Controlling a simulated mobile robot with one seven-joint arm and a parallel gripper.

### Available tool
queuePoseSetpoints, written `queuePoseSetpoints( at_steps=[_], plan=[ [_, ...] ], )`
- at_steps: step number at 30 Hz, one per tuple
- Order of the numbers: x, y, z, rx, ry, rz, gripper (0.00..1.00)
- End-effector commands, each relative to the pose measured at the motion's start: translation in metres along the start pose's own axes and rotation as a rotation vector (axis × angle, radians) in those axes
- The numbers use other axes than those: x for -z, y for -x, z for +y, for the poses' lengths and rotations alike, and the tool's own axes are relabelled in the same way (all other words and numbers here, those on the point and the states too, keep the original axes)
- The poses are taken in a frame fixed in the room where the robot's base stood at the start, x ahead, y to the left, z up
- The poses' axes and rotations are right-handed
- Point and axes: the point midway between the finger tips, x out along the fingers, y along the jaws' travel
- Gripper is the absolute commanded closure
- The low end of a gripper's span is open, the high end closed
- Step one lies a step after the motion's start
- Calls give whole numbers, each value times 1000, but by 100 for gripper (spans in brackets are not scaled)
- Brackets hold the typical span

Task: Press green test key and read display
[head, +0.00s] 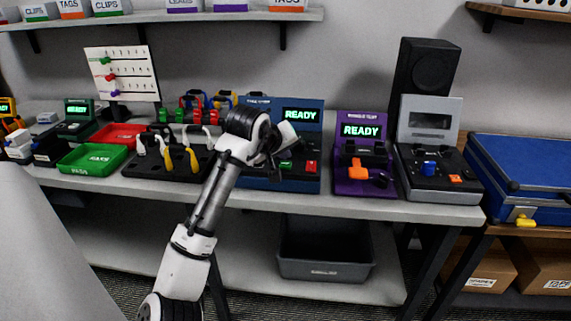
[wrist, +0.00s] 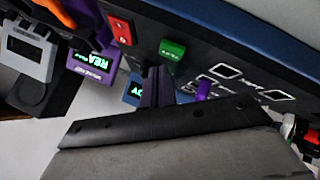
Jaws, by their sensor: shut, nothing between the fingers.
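The blue tester (head: 314,186) stands on the bench, and its display (head: 302,115) reads READY in green. Its green key (head: 286,166) sits on the dark front panel beside a red key (head: 311,166). In the wrist view the green key (wrist: 173,49) lies just beyond my fingertips, with the red key (wrist: 122,27) to its left. My gripper (wrist: 158,70) is shut and empty, close to the green key; I cannot tell whether it touches. In the head view my wrist hides part of the tester's left side. The display is partly hidden by my fingers in the wrist view.
A purple tester (head: 341,181) reading READY stands to the right, then a grey-topped device (head: 450,193) and a blue case (head: 520,165). A small purple piece (wrist: 203,89) lies near my fingers.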

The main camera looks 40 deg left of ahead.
Motion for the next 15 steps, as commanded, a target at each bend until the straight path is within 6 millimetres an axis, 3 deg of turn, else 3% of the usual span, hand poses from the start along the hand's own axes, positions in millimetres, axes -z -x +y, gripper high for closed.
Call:
queuePoseSetpoints(
  at_steps=[15],
  plan=[
    [-4,-6,-4,0,0,0,100]
  ],
)
